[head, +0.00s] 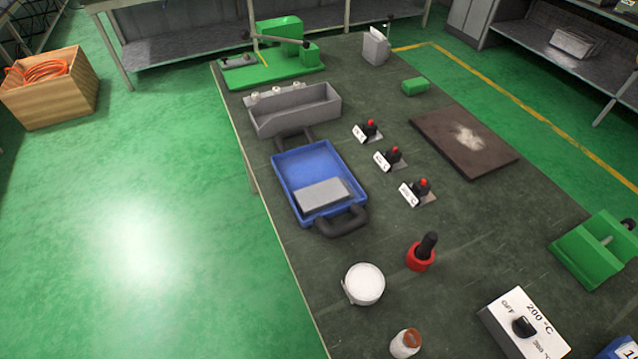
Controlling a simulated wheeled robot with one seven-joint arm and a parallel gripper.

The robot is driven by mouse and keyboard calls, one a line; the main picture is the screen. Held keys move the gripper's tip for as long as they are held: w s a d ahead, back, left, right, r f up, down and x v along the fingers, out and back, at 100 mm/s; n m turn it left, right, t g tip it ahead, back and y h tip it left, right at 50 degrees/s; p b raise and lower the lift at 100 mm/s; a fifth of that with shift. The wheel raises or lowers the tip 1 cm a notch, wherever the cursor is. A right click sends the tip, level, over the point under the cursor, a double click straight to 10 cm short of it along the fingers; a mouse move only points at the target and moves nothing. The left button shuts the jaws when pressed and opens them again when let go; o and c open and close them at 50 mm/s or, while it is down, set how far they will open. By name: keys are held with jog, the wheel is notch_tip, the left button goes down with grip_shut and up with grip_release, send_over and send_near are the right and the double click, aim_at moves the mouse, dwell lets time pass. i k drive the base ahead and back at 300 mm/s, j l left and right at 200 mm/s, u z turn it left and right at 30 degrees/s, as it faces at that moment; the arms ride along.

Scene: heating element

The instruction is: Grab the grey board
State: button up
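A light grey board (323,194), flat and rectangular, lies in the front part of a blue tray (303,160) on the dark workbench. The tray has black handles at its far and near ends. The board appears to lie inside the tray's rim, close to the near handle (342,221). My gripper is not in view.
A grey open bin (296,108) stands just behind the tray. Several small switches, one of them here (391,158), line the right side. A white round container (364,284) and a red-based black-handled item (422,252) stand nearer. A brown plate (463,142) lies right.

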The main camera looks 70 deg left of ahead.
aim_at(314, 198)
jog(key=u, duration=1.55)
jog(key=i+j, duration=0.15)
jog(key=j, duration=0.25)
jog(key=i+j, duration=0.1)
jog(key=j, duration=0.25)
jog(key=i+j+u, duration=0.1)
jog(key=j, duration=0.3)
jog(key=i+j, duration=0.2)
jog(key=j, duration=0.15)
jog(key=i+j, duration=0.1)
jog(key=j, duration=0.3)
